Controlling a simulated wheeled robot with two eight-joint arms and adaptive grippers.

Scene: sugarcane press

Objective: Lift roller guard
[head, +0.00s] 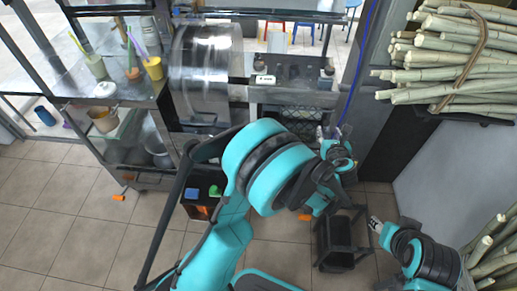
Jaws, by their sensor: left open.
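The roller guard looks to be the clear curved cover (203,65) on the press at the upper middle of the head view. I see no gripper touching it. My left gripper (335,133) is open and empty, in front of the press's right side and to the lower right of the cover. My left arm hides the lower part of the press. My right gripper (375,224) is at the lower right, well away from the cover; its fingers are too small to tell if they are open.
Bundled sugarcane (455,55) lies on a rack at the upper right, with more cane at the lower right. A glass-sided shelf (130,93) with cups stands at left. A dark stool (338,240) stands below my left gripper. Tiled floor (60,220) is free at lower left.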

